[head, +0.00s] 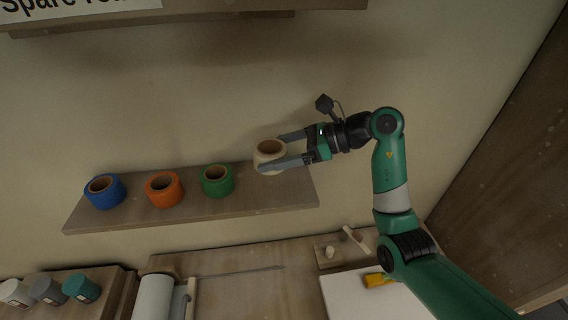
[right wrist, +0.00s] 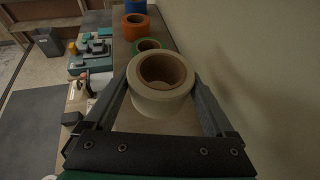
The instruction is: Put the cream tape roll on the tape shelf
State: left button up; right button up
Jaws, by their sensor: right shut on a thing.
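The cream tape roll (head: 268,155) is held between the two fingers of my right gripper (head: 282,151), at the right part of the tape shelf (head: 240,201). In the right wrist view the cream tape roll (right wrist: 160,103) sits upright between the fingers of my right gripper (right wrist: 163,95), with the shelf (right wrist: 123,62) below and beyond it. I cannot tell whether its underside touches the shelf. A blue roll (head: 104,191), an orange roll (head: 164,189) and a green roll (head: 217,180) stand on the shelf to its left. My left gripper is not in view.
A higher shelf with a sign (head: 75,9) is at the top. Below, a workbench (head: 240,283) holds a white roll (head: 155,297), a yellow item (head: 377,280) on a white board, and a wooden block (head: 326,252). Grey and teal pots (head: 82,288) stand at lower left.

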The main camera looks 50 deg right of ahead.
aim_at(285, 181)
jog(key=shift+s+d+f, duration=0.2)
jog(key=shift+d+f, duration=0.3)
jog(key=shift+f, duration=0.15)
jog(key=shift+s+d+f, duration=0.15)
jog(key=shift+d+f, duration=0.35)
jog(key=shift+f, duration=0.1)
jog(key=f+p, duration=0.2)
jog(key=f, duration=0.1)
jog(key=shift+s+d+f, duration=0.1)
jog(key=shift+d+f, duration=0.1)
jog(key=shift+f, duration=0.35)
jog(key=o, duration=1.1)
jog(key=shift+r, duration=0.1)
